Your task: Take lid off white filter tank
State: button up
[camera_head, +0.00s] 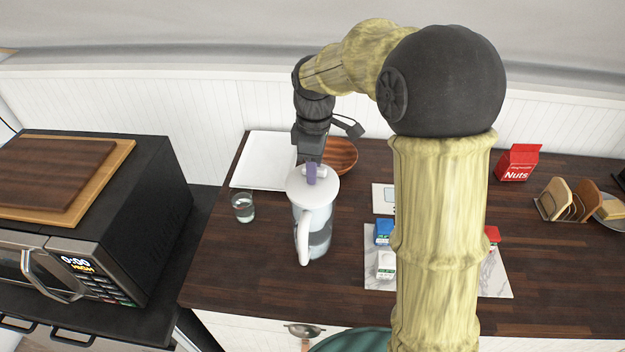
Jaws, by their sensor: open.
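The white filter tank (316,232) is a pitcher with a white handle facing the front, standing upright on the dark wood counter. Its round white lid (325,190) sits on top. My gripper (311,172) is over the lid from behind, with its fingers at a small purple-grey knob on the lid's top. The jaws are open, and the fingertips are small here, so I cannot tell whether they touch the knob. My arm hides part of the counter to the right.
A glass of water (243,208) stands left of the tank. A white tray (262,160) and a wooden bowl (341,155) lie behind it. A marble board (493,272) with small boxes is to the right. A microwave (90,225) stands far left.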

jog(key=shift+c, duration=0.4)
grip_shut()
notch_tip(320, 180, up, 10)
jog(key=b, duration=0.1)
dwell(0.4)
dwell(0.3)
